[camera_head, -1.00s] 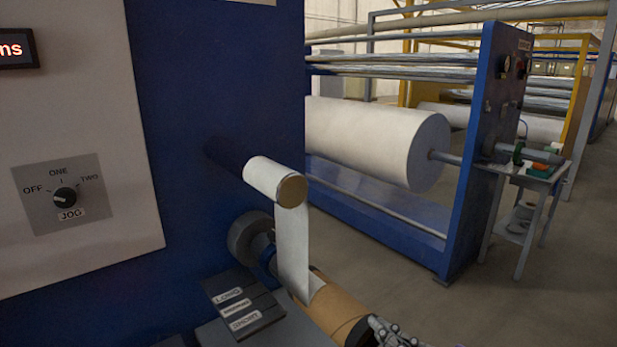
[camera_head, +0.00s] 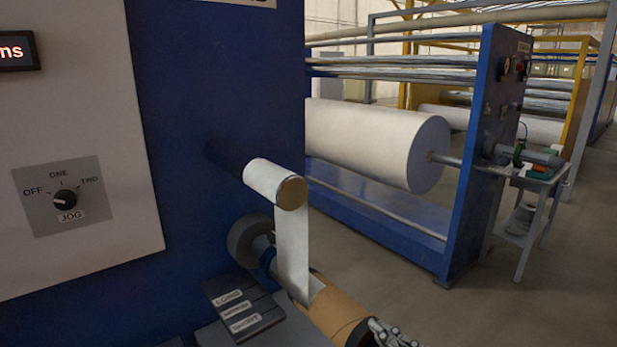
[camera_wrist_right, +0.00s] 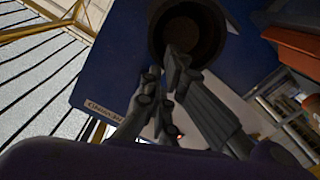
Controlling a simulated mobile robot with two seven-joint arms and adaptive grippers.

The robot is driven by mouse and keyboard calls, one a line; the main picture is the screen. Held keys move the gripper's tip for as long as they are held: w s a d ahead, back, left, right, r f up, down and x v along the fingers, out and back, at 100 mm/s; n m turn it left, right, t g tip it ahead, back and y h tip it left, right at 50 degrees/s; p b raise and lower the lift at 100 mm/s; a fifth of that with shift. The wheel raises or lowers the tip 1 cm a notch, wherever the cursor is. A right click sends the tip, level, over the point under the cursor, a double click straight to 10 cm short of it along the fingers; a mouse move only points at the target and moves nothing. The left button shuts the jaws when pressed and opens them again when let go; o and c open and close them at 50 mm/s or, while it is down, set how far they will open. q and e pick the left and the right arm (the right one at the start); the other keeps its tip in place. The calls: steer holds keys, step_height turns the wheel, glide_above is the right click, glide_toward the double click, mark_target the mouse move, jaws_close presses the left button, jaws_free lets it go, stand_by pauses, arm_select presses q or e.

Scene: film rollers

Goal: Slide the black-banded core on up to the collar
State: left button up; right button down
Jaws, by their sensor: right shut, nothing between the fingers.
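The brown cardboard core (camera_head: 335,312) with a black band (camera_head: 359,332) at its near end sits on the grey shaft at the lower middle of the head view. My right gripper (camera_head: 384,334) is at the banded end, partly cut off by the frame. In the right wrist view its fingers (camera_wrist_right: 168,70) are shut and empty beside the core's dark round end (camera_wrist_right: 190,32). My left gripper is not seen.
The white film (camera_head: 292,250) hangs from the upper roller (camera_head: 275,182) down to the core. A panel of labelled length keys (camera_head: 242,308) lies left of the shaft. A jog knob (camera_head: 65,198) is on the machine face. Open floor lies to the right.

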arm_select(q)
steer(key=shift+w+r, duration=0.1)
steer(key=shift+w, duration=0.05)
arm_select(e)
steer(key=shift+w+a, duration=0.15)
steer(key=shift+w, duration=0.05)
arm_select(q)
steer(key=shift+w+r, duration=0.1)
arm_select(e)
steer(key=shift+w+a, duration=0.2)
steer(key=shift+w, duration=0.05)
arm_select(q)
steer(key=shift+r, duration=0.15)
arm_select(e)
steer(key=shift+w+a, duration=0.15)
steer(key=shift+w, duration=0.05)
arm_select(q)
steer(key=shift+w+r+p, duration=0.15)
steer(key=shift+p, duration=0.15)
arm_select(e)
steer(key=shift+w+a, duration=0.25)
steer(key=shift+w, duration=0.05)
steer(key=shift+w+a, duration=0.1)
steer(key=shift+w, duration=0.05)
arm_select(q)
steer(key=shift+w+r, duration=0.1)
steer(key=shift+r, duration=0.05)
arm_select(e)
steer(key=shift+w+a, duration=0.25)
steer(key=shift+w, duration=0.1)
